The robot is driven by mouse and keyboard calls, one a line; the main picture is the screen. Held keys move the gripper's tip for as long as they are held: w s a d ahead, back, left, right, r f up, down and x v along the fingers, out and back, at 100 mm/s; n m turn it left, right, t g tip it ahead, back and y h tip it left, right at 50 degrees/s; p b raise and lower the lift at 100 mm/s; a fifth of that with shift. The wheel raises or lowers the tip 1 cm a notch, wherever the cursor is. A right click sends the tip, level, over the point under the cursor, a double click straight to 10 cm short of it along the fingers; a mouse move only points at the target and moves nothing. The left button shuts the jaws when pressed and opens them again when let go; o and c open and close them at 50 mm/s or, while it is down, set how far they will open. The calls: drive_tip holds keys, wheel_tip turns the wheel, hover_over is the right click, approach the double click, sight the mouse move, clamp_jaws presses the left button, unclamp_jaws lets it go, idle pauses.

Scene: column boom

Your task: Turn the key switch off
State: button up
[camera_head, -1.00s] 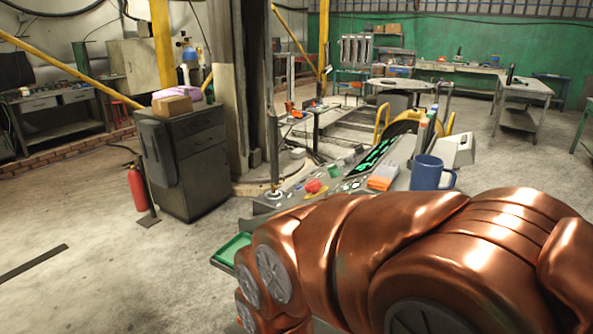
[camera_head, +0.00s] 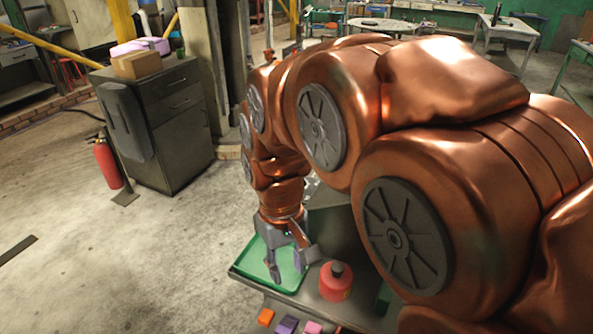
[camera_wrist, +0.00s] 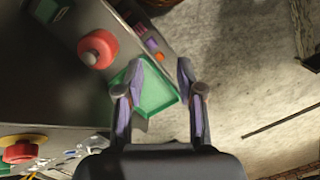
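My gripper (camera_head: 286,264) points down over a green tray (camera_head: 254,268) at the console's near left corner. In the wrist view my gripper (camera_wrist: 159,68) is open, with its two fingers apart and nothing between them. The green tray (camera_wrist: 158,93) shows behind and between the fingers. I cannot make out the key switch for certain in either current view; my arm hides much of the console in the head view. A red button on a yellow base (camera_wrist: 18,152) is at the wrist view's lower left.
A red round item with a dark top (camera_head: 335,284) stands right of the tray. Small orange (camera_head: 265,317), purple (camera_head: 287,324) and pink blocks lie at the front edge. A grey cabinet (camera_head: 175,130) and fire extinguisher (camera_head: 107,163) stand left. Floor between is clear.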

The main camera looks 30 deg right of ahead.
drive_tip(key=shift+m+t, duration=0.4)
drive_tip(key=shift+t, duration=0.3)
drive_tip(key=w+d+p, duration=0.1)
drive_tip(key=w+d, duration=0.6)
drive_tip(key=w, duration=0.1)
drive_tip(key=w+d+r+p, duration=0.1)
drive_tip(key=w+d, duration=0.6)
drive_tip(key=w, duration=0.2)
drive_tip(key=w+d+r+p, duration=0.1)
drive_tip(key=w+d, duration=0.6)
drive_tip(key=w, duration=0.2)
drive_tip(key=shift+w+r, duration=0.1)
drive_tip(key=shift+f+p, duration=1.55)
drive_tip(key=shift+f, duration=2.25)
drive_tip(key=shift+c, duration=0.3)
clamp_jaws()
